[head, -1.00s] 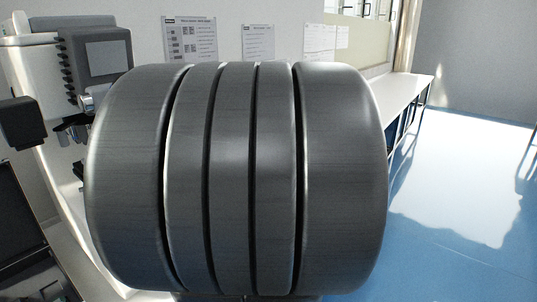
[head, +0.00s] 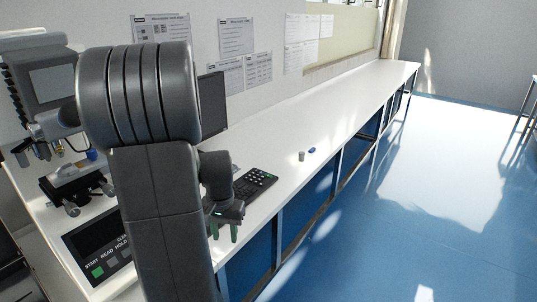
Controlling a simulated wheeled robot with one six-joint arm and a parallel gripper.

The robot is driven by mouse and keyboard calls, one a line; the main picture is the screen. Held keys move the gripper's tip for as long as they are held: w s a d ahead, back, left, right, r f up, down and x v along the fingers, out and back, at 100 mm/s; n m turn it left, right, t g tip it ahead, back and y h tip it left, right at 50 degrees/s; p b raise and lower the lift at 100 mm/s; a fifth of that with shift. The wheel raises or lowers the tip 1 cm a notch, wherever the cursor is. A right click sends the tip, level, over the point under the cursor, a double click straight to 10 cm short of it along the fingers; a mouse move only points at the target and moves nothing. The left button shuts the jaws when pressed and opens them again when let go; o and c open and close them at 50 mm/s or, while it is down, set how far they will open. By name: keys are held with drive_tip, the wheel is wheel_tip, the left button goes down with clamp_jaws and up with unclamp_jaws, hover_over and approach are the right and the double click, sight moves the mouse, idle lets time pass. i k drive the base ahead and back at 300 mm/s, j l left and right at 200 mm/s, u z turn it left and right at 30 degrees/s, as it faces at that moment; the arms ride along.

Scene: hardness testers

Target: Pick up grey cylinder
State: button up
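A small grey cylinder (head: 302,156) stands on the white bench near its front edge, right of the keypad. A small blue object (head: 312,150) lies just right of it and slightly farther back. My gripper (head: 225,232) has green fingertips, points down and is in front of the bench edge, to the left of the grey cylinder and nearer to me. Its fingertips are apart with nothing between them. My arm hides part of the bench and the tester's area.
A hardness tester (head: 52,85) stands at the left, with a control panel (head: 100,245) in front. A black keypad (head: 258,181) and a dark screen (head: 213,100) are on the white bench (head: 345,105). The blue floor (head: 400,190) at the right is clear.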

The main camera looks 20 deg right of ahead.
sight(301, 153)
drive_tip(key=i+l+u, duration=0.25)
drive_tip(key=l, duration=0.15)
drive_tip(key=l+u, duration=0.2)
drive_tip(key=l, duration=0.25)
drive_tip(key=i+l+u, duration=0.1)
drive_tip(key=l+u, duration=0.15)
drive_tip(key=l, duration=0.2)
drive_tip(key=l+u, duration=0.2)
drive_tip(key=l, duration=0.3)
drive_tip(key=i+l, duration=0.1)
drive_tip(key=l, duration=0.75)
drive_tip(key=l+u, duration=0.1)
drive_tip(key=l, duration=0.75)
drive_tip(key=i+l, duration=0.15)
drive_tip(key=l, duration=0.75)
